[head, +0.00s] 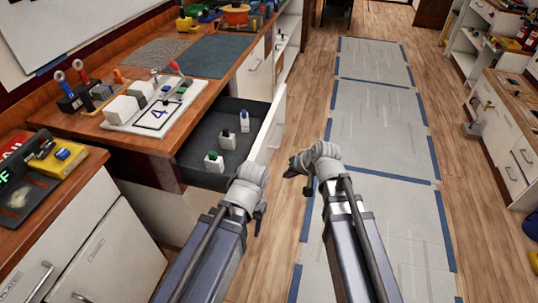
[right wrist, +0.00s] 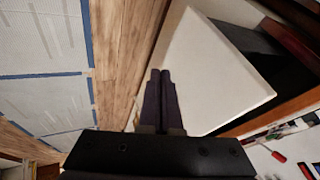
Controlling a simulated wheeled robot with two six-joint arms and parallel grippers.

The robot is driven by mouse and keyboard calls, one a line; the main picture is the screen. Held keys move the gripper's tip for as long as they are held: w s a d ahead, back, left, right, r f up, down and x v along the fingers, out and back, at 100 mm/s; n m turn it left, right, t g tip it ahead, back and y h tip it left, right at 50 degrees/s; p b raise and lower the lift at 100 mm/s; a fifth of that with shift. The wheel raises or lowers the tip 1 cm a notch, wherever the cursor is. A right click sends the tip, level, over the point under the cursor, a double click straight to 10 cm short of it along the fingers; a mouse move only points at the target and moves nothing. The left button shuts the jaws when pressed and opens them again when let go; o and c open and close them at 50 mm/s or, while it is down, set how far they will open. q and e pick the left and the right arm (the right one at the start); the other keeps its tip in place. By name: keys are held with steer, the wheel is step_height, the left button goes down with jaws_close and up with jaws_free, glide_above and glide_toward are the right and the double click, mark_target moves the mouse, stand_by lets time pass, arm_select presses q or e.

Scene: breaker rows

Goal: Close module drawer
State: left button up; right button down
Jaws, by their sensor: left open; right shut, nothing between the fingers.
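The module drawer (head: 205,178) stands pulled out below the wooden counter, its dark inside showing. My right gripper (head: 293,170) is shut and empty, to the right of the front panel. In the right wrist view its closed fingers (right wrist: 162,88) overlap the panel's edge (right wrist: 205,75); I cannot tell whether they touch.
The counter (head: 150,142) above carries a white board with breakers (head: 155,113) and tools. A yellow device (head: 55,158) stands on the near left cabinet. Grey floor mats with blue tape (head: 375,125) leave the aisle clear. Shelves (head: 485,40) stand at right.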

arm_select(q)
step_height(320, 180, down, 7)
steer(key=b, duration=0.7)
steer(key=shift+r+b, duration=0.15)
steer(key=shift+b, duration=0.15)
arm_select(e)
steer(key=w+a+f, duration=0.5)
steer(key=w+a, duration=0.1)
steer(key=w, duration=0.1)
steer(key=shift+w+a+f+m+t, duration=0.3)
steer(key=shift+w+f+m+t, duration=0.1)
